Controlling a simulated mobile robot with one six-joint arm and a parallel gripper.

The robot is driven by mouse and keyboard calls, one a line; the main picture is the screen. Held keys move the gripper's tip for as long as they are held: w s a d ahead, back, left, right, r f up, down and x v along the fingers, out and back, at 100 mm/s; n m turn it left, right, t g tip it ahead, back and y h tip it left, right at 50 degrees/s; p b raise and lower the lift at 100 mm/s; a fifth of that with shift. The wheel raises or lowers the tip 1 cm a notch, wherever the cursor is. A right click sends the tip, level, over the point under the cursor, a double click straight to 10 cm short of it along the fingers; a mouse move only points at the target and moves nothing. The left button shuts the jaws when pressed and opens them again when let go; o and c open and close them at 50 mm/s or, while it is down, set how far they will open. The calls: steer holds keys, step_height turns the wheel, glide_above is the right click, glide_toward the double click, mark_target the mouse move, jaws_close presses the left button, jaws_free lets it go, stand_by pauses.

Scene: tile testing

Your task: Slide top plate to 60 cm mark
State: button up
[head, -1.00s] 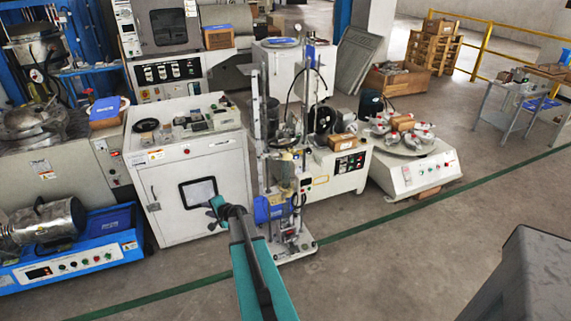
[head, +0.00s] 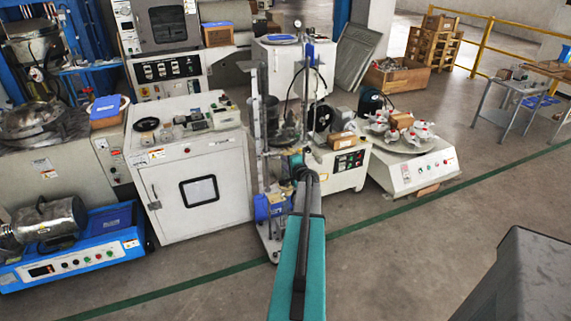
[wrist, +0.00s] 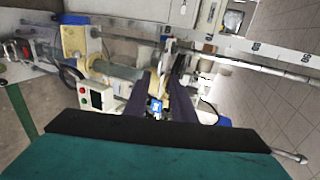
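A tall narrow test stand (head: 257,120) with upright metal posts stands in the middle of the head view. It has a blue unit near its foot. I cannot single out the top plate or a 60 cm mark; both are too small or hidden. My gripper (head: 298,160) is in front of the stand at about mid height, and my arm covers part of its lower right. In the wrist view my gripper (wrist: 160,78) has two dark fingers with a gap between them. A small blue and white part shows beyond the gap. I cannot tell whether the fingers touch the stand.
A white cabinet (head: 222,165) stands close on the left of the stand. A white machine with a control panel (head: 348,163) is close on its right. A low machine (head: 415,170) with a round top is further right. A dark grey block (head: 525,285) fills the lower right corner. Floor is clear between.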

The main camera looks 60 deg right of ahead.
steer(key=shift+w, duration=0.1)
stand_by(0.3)
steer(key=shift+b+x, duration=0.3)
steer(key=shift+x, duration=5.05)
jaws_close()
steer(key=shift+f+b, duration=0.8)
steer(key=shift+b, duration=0.1)
